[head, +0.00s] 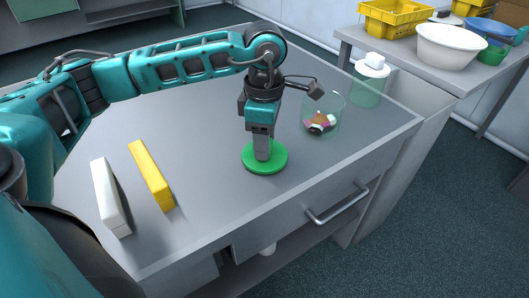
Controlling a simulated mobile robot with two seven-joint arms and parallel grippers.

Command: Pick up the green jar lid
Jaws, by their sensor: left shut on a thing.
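The green jar lid (277,164) is a flat round disc near the front edge of the grey table, right of the middle. My left gripper (262,157) points straight down over it, with its fingertips at the lid's middle. It is shut on the lid, though its fingers hide the part they grip. I cannot tell whether the lid touches the table or is slightly raised. My right gripper is not in view.
A clear jar (335,113) with colourful pieces stands right of the gripper, a second greenish jar (370,90) behind it. A yellow bar (151,176) and a white bar (110,198) lie at left. A side table holds a white bowl (449,48) and yellow crates (395,18).

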